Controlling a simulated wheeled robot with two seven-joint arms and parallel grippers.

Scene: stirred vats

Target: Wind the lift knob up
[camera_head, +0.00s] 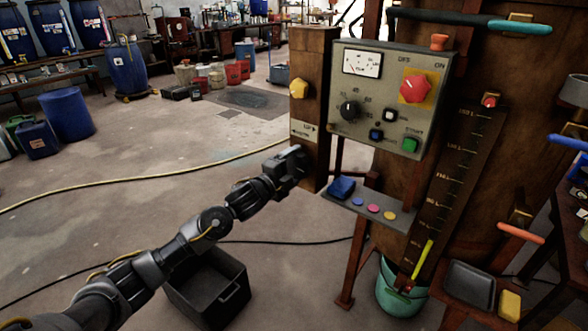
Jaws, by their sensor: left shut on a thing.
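My left gripper (300,158) reaches in from the lower left to the front of the brown wooden post (316,60), just below a pale label (304,129) with "UP" and arrows on it. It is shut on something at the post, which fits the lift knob. The knob itself is hidden behind the jaws, so its angle cannot be told. My right gripper is not in view.
A yellow knob (299,88) sits higher on the post. Right of it is a control panel (385,97) with a gauge, dial and red knob (415,89). A small shelf (345,203) juts out below. A black crate (208,287) stands under my arm.

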